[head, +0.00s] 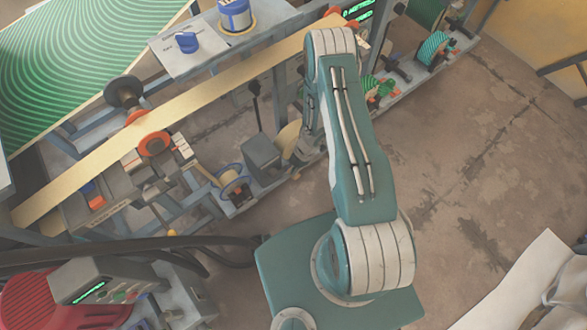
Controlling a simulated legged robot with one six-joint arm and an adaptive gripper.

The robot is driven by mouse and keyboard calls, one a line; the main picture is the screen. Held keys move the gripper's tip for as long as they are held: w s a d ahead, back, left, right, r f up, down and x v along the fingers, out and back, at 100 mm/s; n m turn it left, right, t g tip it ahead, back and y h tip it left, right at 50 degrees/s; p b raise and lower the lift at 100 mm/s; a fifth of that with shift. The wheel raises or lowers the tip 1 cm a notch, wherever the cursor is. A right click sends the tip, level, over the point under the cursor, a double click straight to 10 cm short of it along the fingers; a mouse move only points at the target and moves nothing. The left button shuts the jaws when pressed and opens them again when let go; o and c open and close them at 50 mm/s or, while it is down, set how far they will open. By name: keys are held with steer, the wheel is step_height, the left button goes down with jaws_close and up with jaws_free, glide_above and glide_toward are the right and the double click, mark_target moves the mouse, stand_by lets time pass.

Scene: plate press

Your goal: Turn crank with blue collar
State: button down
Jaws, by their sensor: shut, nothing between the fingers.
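A crank-like part (233,185) with a thin blue ring around its hub sits on the front of the machine, left of my arm. A light rod runs from it up and to the left. It is small, and I cannot tell how far it is turned. My arm rises from the lower middle to an elbow at the top.
An orange-ringed part (155,143) sits beside a long yellow strip (200,93). A blue knob (187,42) and a blue-and-white cylinder (235,16) are on a grey plate above. A grey box (262,152) stands right of the crank. The concrete floor (470,150) at right is clear.

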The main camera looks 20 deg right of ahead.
steer(key=shift+d+f, duration=0.2)
steer(key=shift+f, duration=0.25)
stand_by(0.4)
steer(key=shift+w+d+f, duration=0.1)
steer(key=shift+d+f, duration=0.05)
steer(key=shift+f, duration=0.15)
steer(key=shift+d+f, duration=0.15)
steer(key=shift+f, duration=0.75)
steer(key=shift+w, duration=0.1)
steer(key=v, duration=1.2)
